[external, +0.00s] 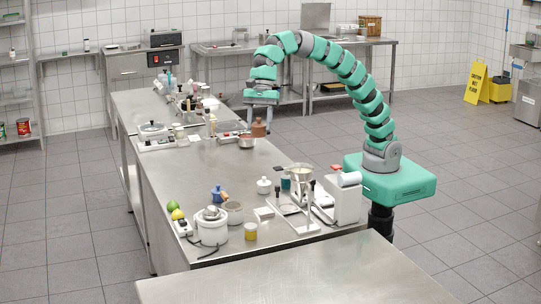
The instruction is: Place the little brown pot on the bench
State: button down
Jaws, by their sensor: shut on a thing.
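The little brown pot (259,129) is small and reddish-brown, with a knob on top. My gripper (262,121) points down over the long steel bench (195,168), shut on the pot. The pot is at or just above the bench top near its right edge; I cannot tell whether it touches. A shallow metal bowl (247,143) is just in front of it to the left and partly overlaps it in this view.
Bottles and small items crowd the bench behind and left of the pot. In front stand a white cooker (209,231), a blue pot (217,194), a white lidded pot (264,186) and a white machine (345,198). The bench's middle is mostly clear.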

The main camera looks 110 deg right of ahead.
jog(key=w+d+m+b, duration=0.1)
jog(key=d+m, duration=0.1)
jog(key=d, duration=1.3)
notch_tip(320, 180, down, 18)
jog(key=shift+a+t, duration=0.3)
jog(key=shift+w+f, duration=0.1)
notch_tip(320, 180, down, 10)
jog(key=shift+f+b, duration=0.1)
jog(key=shift+b, duration=0.2)
jog(key=c, duration=0.7)
grip_release()
jog(key=shift+c, duration=0.2)
